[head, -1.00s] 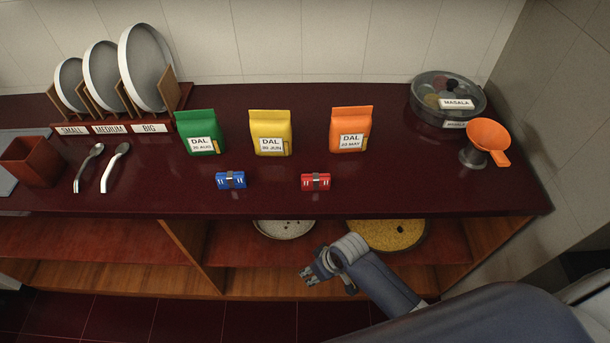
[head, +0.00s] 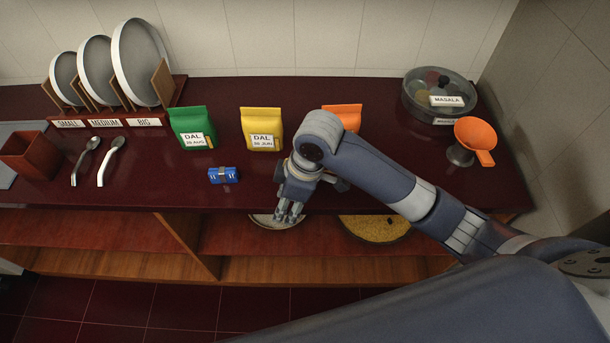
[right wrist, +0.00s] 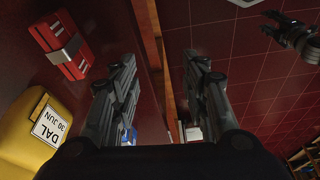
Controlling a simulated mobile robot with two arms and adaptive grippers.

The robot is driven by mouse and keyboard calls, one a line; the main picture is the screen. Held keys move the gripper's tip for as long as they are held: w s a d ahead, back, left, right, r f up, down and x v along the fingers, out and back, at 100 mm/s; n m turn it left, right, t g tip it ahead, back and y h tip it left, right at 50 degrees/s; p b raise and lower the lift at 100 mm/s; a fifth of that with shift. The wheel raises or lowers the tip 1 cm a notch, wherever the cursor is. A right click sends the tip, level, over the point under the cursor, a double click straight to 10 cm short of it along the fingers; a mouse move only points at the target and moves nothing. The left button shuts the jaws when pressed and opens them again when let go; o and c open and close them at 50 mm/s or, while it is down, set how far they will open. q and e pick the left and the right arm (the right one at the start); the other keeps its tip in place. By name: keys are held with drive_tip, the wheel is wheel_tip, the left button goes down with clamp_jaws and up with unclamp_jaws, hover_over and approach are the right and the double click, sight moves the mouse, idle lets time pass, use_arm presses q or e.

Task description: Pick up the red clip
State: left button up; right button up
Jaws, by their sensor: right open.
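The red clip (right wrist: 62,45) with a grey metal band shows at the upper left of the right wrist view, on the dark red counter (head: 130,190). In the head view it is hidden behind my right arm. My right gripper (head: 290,212) is at the counter's front edge, fingers pointing down. Its two fingers show apart and empty in the right wrist view (right wrist: 160,65), with the clip outside them to the left. My left gripper (right wrist: 293,36) shows at the upper right of that view over the floor; its jaw state is unclear.
A blue clip (head: 223,175) lies left of my right gripper. Green (head: 190,128), yellow (head: 262,128) and orange (head: 343,113) dal packets stand behind. An orange funnel (head: 475,135) and masala container (head: 440,92) are at the right. Open shelves lie below the counter.

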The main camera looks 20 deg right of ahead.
drive_tip(key=w+d+r+h, duration=0.1)
drive_tip(key=w+d+r, duration=0.1)
drive_tip(key=w+d+r+n+h, duration=0.1)
drive_tip(key=w+d+r, duration=0.1)
drive_tip(key=w+d, duration=0.1)
drive_tip(key=w+d+r+g, duration=0.1)
drive_tip(key=w+d+r, duration=0.1)
drive_tip(key=d+r, duration=0.1)
drive_tip(key=shift+w+r+n+h, duration=0.1)
drive_tip(key=shift+w+n+h, duration=0.05)
drive_tip(key=shift+n+h, duration=0.2)
wheel_tip(320, 180, down, 5)
drive_tip(key=shift+w+d+r+p, duration=0.1)
drive_tip(key=shift+p, duration=0.3)
drive_tip(key=shift+f+p, duration=0.3)
drive_tip(key=shift+f, duration=0.35)
drive_tip(key=f+p, duration=0.1)
drive_tip(key=f, duration=0.3)
drive_tip(key=shift+w+f, duration=0.2)
use_arm(q)
wheel_tip(320, 180, up, 2)
drive_tip(key=shift+w+r, duration=0.1)
drive_tip(key=shift+r, duration=0.1)
use_arm(e)
drive_tip(key=shift+c, duration=0.3)
use_arm(q)
drive_tip(key=shift+d, duration=0.1)
use_arm(e)
drive_tip(key=c, duration=0.8)
